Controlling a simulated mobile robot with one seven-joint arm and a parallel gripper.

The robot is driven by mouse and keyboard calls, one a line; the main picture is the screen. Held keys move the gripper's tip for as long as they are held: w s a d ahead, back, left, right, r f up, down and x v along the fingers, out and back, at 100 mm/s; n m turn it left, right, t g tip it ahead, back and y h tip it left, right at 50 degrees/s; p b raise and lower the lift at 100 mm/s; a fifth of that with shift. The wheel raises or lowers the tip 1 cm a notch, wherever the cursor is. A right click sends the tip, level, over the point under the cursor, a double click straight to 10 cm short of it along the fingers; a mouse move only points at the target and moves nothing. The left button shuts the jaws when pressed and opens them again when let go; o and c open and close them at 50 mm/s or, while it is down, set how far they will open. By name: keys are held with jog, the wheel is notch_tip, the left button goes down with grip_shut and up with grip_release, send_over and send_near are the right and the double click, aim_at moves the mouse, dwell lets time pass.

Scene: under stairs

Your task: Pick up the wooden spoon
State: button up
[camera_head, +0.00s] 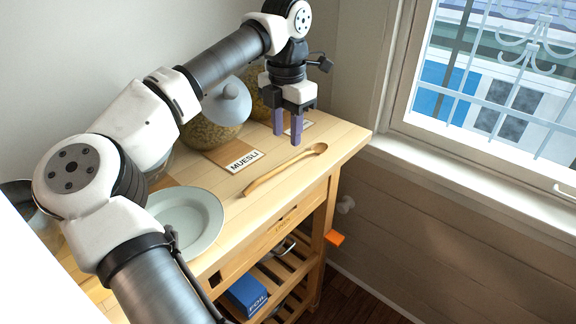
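The wooden spoon (284,170) lies flat on the wooden table top (262,202), near its front edge. Its bowl points to the upper right and its handle to the lower left. My gripper (286,138) points downward above the table, near the bowl half of the spoon and seemingly a little behind it. Its two purple fingers are apart with nothing between them. The gripper looks clear of the spoon, though the exact height is hard to judge.
A second jar is partly hidden behind my gripper. A pale plate (186,218) lies left. A window (490,75) is at right. A blue box (246,294) sits on the lower shelf.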

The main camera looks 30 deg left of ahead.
aim_at(288, 161)
jog(key=f, duration=0.4)
jog(key=f+p, duration=0.1)
jog(key=f, duration=0.2)
jog(key=shift+s+d+f, duration=0.1)
jog(key=shift+d, duration=0.15)
jog(key=shift+c, duration=0.5)
grip_shut()
